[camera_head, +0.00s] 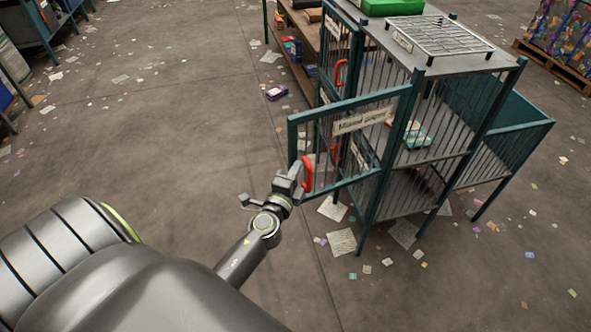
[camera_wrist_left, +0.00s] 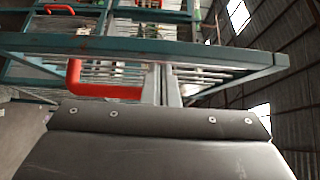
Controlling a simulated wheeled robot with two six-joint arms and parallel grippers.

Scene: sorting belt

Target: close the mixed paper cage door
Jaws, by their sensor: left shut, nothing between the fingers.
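The mixed paper cage door (camera_head: 346,122), a teal barred frame with a "Mixed paper" sign (camera_head: 362,121), stands swung open from the teal cage (camera_head: 398,140). Its red handle (camera_head: 307,174) is on the free edge. My left gripper (camera_head: 295,172) is shut and empty, right beside this handle; whether it touches the door cannot be told. In the left wrist view the shut fingers (camera_wrist_left: 166,88) reach up to the door's bars, and the red handle (camera_wrist_left: 100,90) lies left of them. My right gripper is not in view.
Inside the cage a shelf holds a pale and teal item (camera_head: 408,136). A wire rack (camera_head: 438,36) and a green box (camera_head: 392,7) sit on top. Another red handle (camera_head: 340,72) shows behind. The floor (camera_head: 170,130) on the left is open, with scattered paper scraps.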

